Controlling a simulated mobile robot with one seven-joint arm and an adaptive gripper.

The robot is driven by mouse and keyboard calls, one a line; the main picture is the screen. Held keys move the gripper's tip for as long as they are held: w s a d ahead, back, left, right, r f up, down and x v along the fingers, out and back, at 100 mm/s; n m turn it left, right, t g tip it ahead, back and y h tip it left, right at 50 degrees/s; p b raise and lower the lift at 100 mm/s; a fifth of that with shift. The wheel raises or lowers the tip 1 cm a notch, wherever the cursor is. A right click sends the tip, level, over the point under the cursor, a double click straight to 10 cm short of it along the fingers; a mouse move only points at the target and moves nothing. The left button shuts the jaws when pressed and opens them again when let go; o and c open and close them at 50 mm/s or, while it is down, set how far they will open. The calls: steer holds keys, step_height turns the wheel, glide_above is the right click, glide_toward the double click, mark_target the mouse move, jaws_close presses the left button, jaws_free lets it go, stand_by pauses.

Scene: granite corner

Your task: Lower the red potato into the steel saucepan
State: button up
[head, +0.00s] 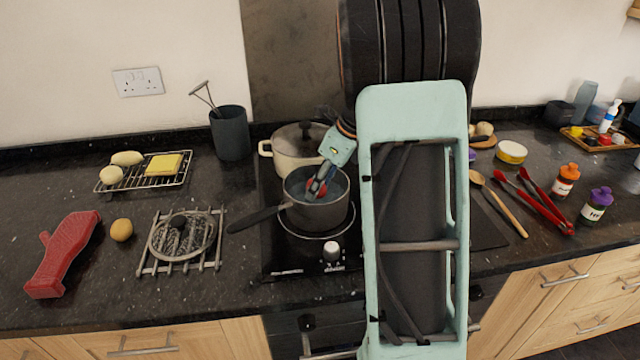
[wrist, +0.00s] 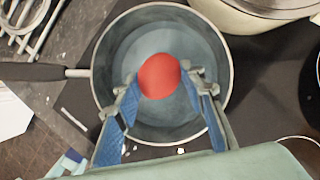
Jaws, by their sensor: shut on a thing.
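The red potato (wrist: 159,76) is between the fingers of my gripper (wrist: 160,84) in the wrist view. My gripper is shut on it. The grey steel saucepan (wrist: 109,94) is right below and around the potato in that view. In the head view the saucepan (head: 318,215) stands on the black hob, its dark handle pointing left. My gripper (head: 318,188) reaches down into its mouth from above, and a bit of the red potato (head: 321,185) shows between the fingers. I cannot tell whether the potato touches the bottom.
A cream lidded pot (head: 290,150) stands just behind the saucepan. A metal trivet (head: 182,241) lies left of the hob, with a yellow potato (head: 121,230) and a red mitt (head: 64,255) farther left. Red tongs (head: 535,197) and a wooden spoon (head: 503,208) lie right of my arm.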

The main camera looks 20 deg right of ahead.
steer(key=shift+f+b, duration=1.4)
steer(key=shift+f, duration=1.15)
stand_by(1.0)
steer(key=o, duration=1.3)
steer(key=shift+c, duration=0.2)
steer(key=shift+r, duration=0.1)
